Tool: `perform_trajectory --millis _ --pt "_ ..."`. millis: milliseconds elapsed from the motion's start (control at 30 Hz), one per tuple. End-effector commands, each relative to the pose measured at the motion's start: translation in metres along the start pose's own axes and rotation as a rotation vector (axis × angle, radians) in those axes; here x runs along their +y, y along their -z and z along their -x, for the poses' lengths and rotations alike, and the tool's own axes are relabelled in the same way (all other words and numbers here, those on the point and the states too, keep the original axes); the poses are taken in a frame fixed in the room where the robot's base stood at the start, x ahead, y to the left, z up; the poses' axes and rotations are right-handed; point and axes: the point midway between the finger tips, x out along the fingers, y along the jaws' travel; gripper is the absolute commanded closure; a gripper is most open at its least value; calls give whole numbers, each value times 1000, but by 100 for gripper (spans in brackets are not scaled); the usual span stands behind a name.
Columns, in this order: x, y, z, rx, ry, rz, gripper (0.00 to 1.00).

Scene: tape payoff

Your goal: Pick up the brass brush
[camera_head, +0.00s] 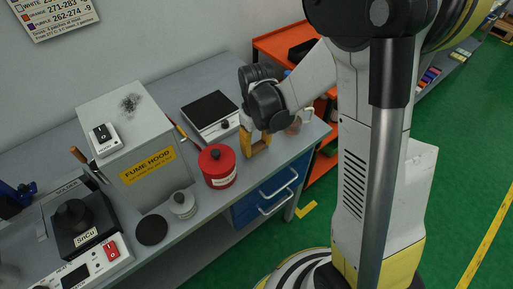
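I cannot pick out the brass brush for certain. A thin orange-brown handle (179,131) lies on the bench between the fume hood box and the scale, its far end hidden. A brown wooden handle (78,155) sticks up at the left, beside the hood box near the solder pot; its lower end is hidden. My gripper (257,150) has yellow fingers and points down over the bench, right of the scale and the red can. No held object shows, but the angle does not show whether the fingers are apart.
The grey bench (195,248) carries a fume hood box (122,168), a scale (203,135), a red can (217,174), a small grey jar (183,205), a black disc (152,230) and a solder pot (90,243). A glass mug (294,126) stands near my gripper. An orange shelf (272,43) stands behind.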

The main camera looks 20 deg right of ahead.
Motion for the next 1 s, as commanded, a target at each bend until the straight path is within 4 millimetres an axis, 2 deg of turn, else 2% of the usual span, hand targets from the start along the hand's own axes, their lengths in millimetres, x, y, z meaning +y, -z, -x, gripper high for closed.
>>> perform_trajectory --millis 467,567,733,1000 --pt "0 0 6 0 0 0 75" --pt "0 0 16 0 0 0 75" --pt "0 0 48 0 0 0 75" --pt "29 -59 83 0 0 -5 75"
